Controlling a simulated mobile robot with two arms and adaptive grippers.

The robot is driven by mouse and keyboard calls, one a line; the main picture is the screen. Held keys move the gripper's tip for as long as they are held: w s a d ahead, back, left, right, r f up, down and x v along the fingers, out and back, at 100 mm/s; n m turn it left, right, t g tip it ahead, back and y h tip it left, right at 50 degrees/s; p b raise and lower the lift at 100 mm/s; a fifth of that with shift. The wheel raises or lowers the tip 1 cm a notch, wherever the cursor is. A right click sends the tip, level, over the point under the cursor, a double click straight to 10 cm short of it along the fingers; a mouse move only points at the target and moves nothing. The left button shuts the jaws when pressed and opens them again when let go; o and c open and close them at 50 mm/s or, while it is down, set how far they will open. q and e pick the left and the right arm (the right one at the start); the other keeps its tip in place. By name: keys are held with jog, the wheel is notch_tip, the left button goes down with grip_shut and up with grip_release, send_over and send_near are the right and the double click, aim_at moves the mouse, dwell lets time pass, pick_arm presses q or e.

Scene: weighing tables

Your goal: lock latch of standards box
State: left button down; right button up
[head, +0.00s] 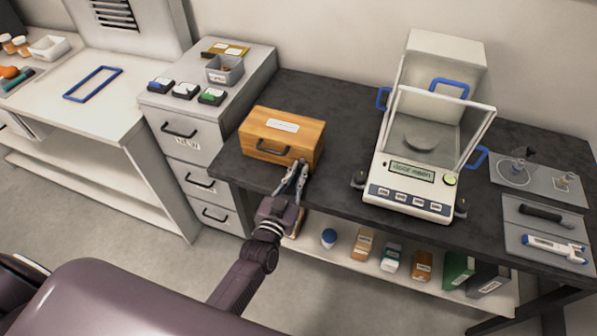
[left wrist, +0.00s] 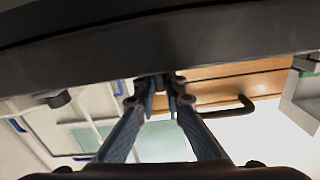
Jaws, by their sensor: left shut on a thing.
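The standards box (head: 290,140) is a closed wooden box with a white label on its lid and a dark handle on its front. It sits near the front edge of the dark table. My left gripper (head: 298,170) is at the box's front right, its fingers shut on a small dark part that I take to be the latch (left wrist: 160,84). The fingers hide most of it in the head view, so whether it is locked cannot be told. In the left wrist view the box (left wrist: 245,82) and its handle are to the right of the fingertips. My right gripper is not in view.
A balance (head: 412,185) with its glass shield stands right of the box on the dark table (head: 340,120). A drawer cabinet (head: 185,125) is close on the left. A shelf (head: 345,255) with small boxes is below. Tools lie on grey mats at the right.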

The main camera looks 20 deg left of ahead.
pick_arm(q)
jog(key=shift+f+n, duration=0.1)
jog(key=shift+n, duration=0.4)
jog(key=c, duration=2.3)
grip_release()
jog(key=shift+s, duration=0.1)
jog(key=s, duration=1.2)
jog(key=shift+a, duration=0.2)
